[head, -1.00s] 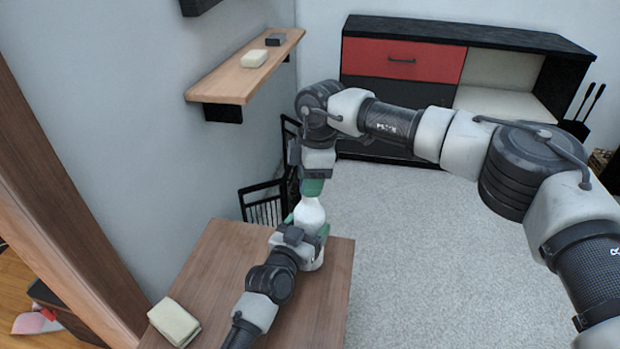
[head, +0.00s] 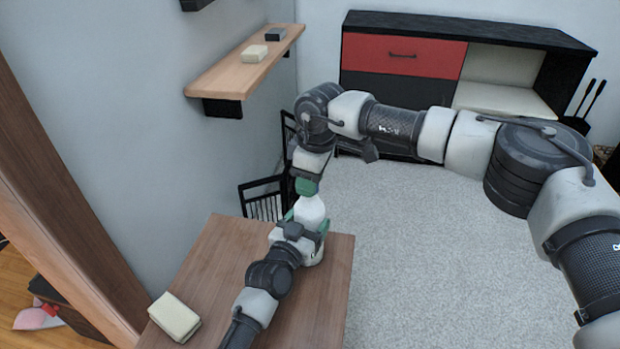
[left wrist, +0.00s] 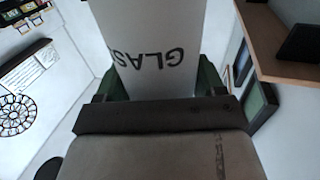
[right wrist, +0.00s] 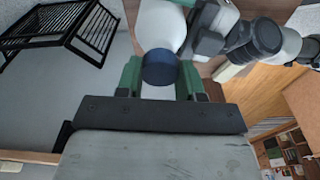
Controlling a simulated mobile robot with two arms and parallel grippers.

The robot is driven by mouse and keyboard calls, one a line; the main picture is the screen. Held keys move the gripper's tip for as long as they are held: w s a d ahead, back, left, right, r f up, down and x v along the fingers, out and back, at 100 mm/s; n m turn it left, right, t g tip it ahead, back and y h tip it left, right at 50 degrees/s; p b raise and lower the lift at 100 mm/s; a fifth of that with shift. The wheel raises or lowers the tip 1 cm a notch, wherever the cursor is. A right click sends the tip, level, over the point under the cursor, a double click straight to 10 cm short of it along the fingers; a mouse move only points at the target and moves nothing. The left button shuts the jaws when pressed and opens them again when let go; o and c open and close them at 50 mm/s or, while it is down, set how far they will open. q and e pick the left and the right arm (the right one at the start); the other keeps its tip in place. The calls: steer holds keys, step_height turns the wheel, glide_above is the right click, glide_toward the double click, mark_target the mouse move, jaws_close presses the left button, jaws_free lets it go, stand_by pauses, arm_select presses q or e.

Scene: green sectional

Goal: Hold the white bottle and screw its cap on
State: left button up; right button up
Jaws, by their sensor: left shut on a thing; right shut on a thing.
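The white bottle (head: 311,211) stands upright on the wooden table, near its far right corner. My left gripper (head: 304,238) is shut around its body. In the left wrist view the bottle (left wrist: 150,45) shows dark lettering between the green fingers. My right gripper (head: 307,187) comes from above and is shut at the bottle's top. In the right wrist view a dark blue cap (right wrist: 160,68) sits between the green fingertips, in line with the bottle's white shoulder (right wrist: 160,25). Whether the cap's threads are engaged is hidden.
The wooden table (head: 225,255) is mostly bare, with a pale block (head: 174,317) at its near left corner. A wall shelf (head: 240,65) with two small blocks is above left. A black rack (head: 264,199) stands behind the table. Carpet lies open to the right.

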steer(key=shift+m, duration=0.3)
steer(key=o, duration=0.9)
steer(key=shift+r, duration=0.15)
steer(key=shift+r, duration=2.15)
steer(key=shift+c, duration=0.3)
